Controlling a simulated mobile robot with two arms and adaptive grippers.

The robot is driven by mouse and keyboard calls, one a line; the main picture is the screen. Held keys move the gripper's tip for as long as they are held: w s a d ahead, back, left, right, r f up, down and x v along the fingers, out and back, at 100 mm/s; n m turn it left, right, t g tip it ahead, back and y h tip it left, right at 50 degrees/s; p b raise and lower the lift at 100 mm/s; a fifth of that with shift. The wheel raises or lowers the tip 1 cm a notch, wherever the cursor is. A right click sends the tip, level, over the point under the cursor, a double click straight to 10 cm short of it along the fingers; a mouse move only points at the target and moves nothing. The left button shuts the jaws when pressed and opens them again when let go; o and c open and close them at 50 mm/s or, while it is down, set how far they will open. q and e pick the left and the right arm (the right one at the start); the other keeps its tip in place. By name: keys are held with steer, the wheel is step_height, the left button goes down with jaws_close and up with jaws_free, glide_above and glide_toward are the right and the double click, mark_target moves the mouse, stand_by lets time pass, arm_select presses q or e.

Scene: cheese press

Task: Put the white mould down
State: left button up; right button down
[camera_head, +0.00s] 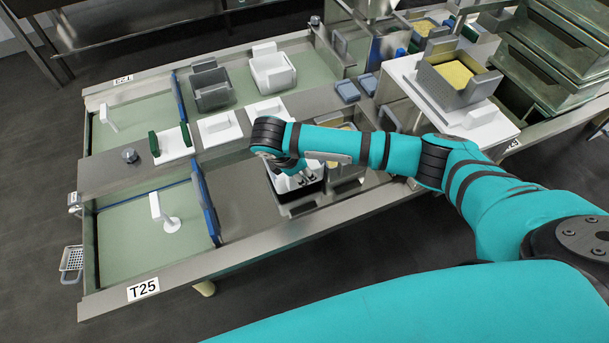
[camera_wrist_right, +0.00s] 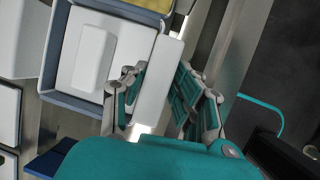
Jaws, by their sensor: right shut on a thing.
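The white mould (camera_head: 283,181) is at the near side of the bench's middle section, under my right gripper (camera_head: 303,179). In the right wrist view, the fingers of my right gripper (camera_wrist_right: 155,100) are shut on a pale upright wall of the mould (camera_wrist_right: 164,75). A white lid (camera_wrist_right: 72,72) with a raised white block (camera_wrist_right: 93,58) lies beside that wall, inside a blue-grey border. My wrist hides part of the mould in the head view. I cannot tell whether its base touches the steel surface. My left gripper is not in view.
A mould with yellow contents (camera_head: 346,170) stands close to the right. Another white mould (camera_head: 272,72) and a grey mould (camera_head: 211,88) stand on the far side. White lids (camera_head: 219,128) lie on the central strip. Bare steel (camera_head: 238,196) lies to the left.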

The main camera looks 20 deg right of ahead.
step_height(320, 180, down, 2)
steer(key=shift+f, duration=0.1)
steer(key=shift+w+f, duration=0.1)
steer(key=shift+f, duration=0.05)
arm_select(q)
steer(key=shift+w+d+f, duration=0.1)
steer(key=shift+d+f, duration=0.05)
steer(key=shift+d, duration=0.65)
arm_select(e)
steer(key=c, duration=1.5)
jaws_free()
steer(key=shift+f, duration=0.15)
steer(key=o, duration=0.5)
steer(key=shift+c, duration=0.2)
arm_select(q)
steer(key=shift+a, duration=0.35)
